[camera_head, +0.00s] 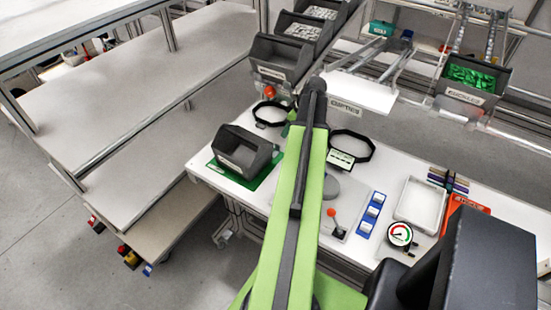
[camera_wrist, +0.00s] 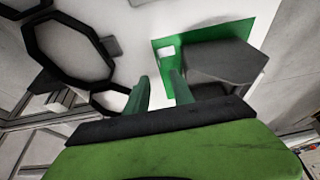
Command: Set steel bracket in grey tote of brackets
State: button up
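A dark grey tote (camera_head: 245,152) sits on a green mat (camera_head: 214,165) at the left of the white table. No contents show clearly in it. In the wrist view the tote (camera_wrist: 222,62) is at the upper right, just beyond the fingers. My gripper (camera_wrist: 160,88) has two green fingers apart, with nothing visible between them.
Black octagonal frames (camera_head: 272,114) (camera_head: 351,147) lie on the white table. Dark bins (camera_head: 281,60) are racked behind, some holding pale parts, and another bin (camera_head: 470,82) holds green parts. A white tray (camera_head: 420,203), a gauge (camera_head: 400,234) and blue blocks (camera_head: 372,212) stand right.

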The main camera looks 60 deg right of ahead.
aim_at(277, 145)
jog(key=b+x, duration=0.5)
jog(key=x, duration=0.2)
jog(key=shift+s+f, duration=0.1)
jog(key=shift+s, duration=0.05)
jog(key=shift+f, duration=0.25)
jog(key=shift+w+r, duration=0.1)
jog(key=shift+w, duration=0.15)
jog(key=b+x, duration=0.5)
jog(key=shift+w+d, duration=0.1)
jog(key=shift+d, duration=0.1)
grip_shut()
